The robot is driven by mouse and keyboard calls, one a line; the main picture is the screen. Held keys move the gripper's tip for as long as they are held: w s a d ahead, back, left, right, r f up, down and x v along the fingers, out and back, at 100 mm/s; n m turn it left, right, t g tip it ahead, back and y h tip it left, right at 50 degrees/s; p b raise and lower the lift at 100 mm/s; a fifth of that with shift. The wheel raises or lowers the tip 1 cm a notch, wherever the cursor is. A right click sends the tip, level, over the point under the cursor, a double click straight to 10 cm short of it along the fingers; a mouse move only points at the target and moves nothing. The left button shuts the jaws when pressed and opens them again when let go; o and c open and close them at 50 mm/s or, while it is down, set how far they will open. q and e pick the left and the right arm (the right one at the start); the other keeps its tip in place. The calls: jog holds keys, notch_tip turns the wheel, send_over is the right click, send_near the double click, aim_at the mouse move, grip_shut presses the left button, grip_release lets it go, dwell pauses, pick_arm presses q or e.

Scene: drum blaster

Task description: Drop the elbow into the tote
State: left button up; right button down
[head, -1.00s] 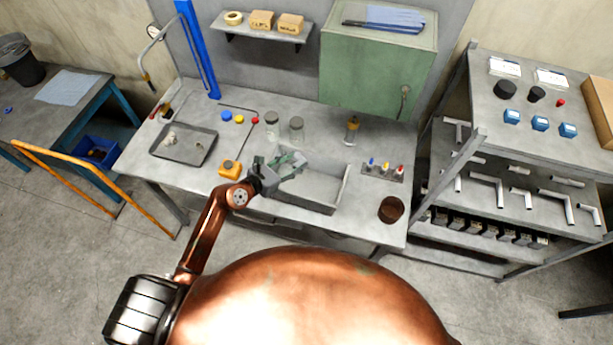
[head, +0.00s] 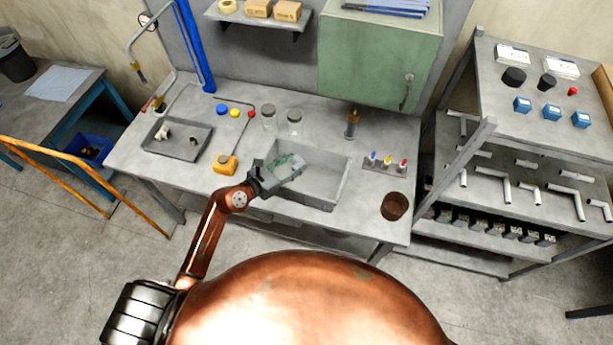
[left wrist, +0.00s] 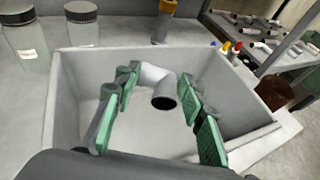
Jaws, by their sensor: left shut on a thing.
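The elbow (left wrist: 157,85) is a light grey bent pipe with a dark open end facing the camera. My left gripper (head: 290,164) has green-padded fingers. In the left wrist view my left gripper (left wrist: 158,92) is shut on the elbow, which sits between its fingertips. The grey open tote (head: 330,205) stands on the bench under the left gripper. In the left wrist view the tote's wall (left wrist: 68,105) surrounds the fingers and elbow. The elbow's height above the tote floor is hard to judge. My right gripper is out of view.
Two glass jars (head: 294,123) stand behind the tote. A yellow device (head: 225,164) is at its left, with a grey tray (head: 178,152) farther left. A marker rack (head: 384,164) and brown cup (head: 394,206) are to the right. A shelf (head: 530,185) holds pipe pieces.

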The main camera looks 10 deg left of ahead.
pick_arm(q)
jog(key=o, duration=1.4)
jog(key=v, duration=1.2)
jog(key=shift+r, duration=0.1)
